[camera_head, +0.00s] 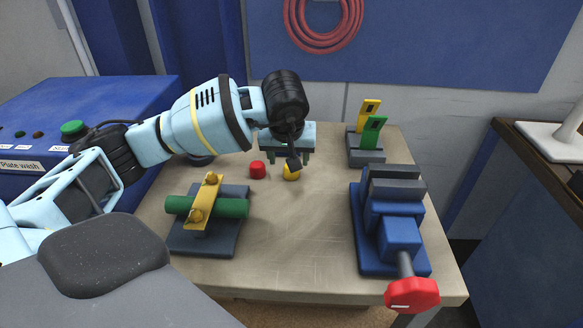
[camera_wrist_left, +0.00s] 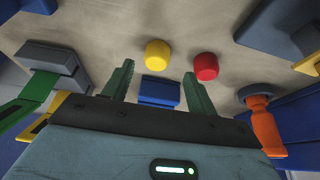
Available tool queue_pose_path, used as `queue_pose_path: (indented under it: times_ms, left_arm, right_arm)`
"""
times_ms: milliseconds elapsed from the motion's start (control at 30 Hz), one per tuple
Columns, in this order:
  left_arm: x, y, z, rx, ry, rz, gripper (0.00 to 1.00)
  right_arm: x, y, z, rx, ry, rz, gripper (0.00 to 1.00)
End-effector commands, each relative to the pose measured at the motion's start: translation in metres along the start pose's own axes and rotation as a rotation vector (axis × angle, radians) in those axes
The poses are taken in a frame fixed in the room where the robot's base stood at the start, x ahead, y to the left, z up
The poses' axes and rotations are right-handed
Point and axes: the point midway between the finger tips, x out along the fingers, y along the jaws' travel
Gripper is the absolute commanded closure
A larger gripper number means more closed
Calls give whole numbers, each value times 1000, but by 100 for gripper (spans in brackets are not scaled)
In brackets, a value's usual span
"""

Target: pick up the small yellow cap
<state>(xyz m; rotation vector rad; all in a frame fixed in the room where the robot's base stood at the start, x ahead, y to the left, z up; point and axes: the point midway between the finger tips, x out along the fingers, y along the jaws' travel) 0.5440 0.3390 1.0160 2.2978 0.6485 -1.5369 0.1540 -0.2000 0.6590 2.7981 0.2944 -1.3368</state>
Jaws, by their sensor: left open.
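The small yellow cap (camera_head: 291,175) stands on the table, partly covered in the head view by a dark part of my left arm. In the left wrist view the yellow cap (camera_wrist_left: 158,54) lies just beyond the fingertips, roughly in line with the gap between them. My left gripper (camera_head: 288,157) is open and empty above the table, close to the cap; its two dark green fingers (camera_wrist_left: 159,70) show apart in the wrist view. I cannot tell its exact height above the cap. My right gripper is not in view.
A red cap (camera_head: 258,170) stands left of the yellow one. A clamped green cylinder (camera_head: 236,208) is front left, a blue vise (camera_head: 392,232) with red handle front right, and a stand with yellow and green tabs (camera_head: 366,152) back right. The table's middle (camera_head: 290,235) is clear.

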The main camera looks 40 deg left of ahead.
Motion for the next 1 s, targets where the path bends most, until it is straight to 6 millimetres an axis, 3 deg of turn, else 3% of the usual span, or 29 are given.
queue_pose_path:
  times_ms: [233, 600, 867, 1000]
  left_arm:
    - [10, 1, -1, -1, 0, 1, 42]
    - [54, 4, -3, -1, 1, 0, 42]
    - [56, 4, -3, 0, 1, 0, 42]
    - [56, 4, -3, -1, 1, 1, 59]
  right_arm:
    - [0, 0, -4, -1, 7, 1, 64]
    - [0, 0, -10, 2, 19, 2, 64]
    - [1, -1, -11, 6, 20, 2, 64]
    - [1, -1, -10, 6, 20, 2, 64]
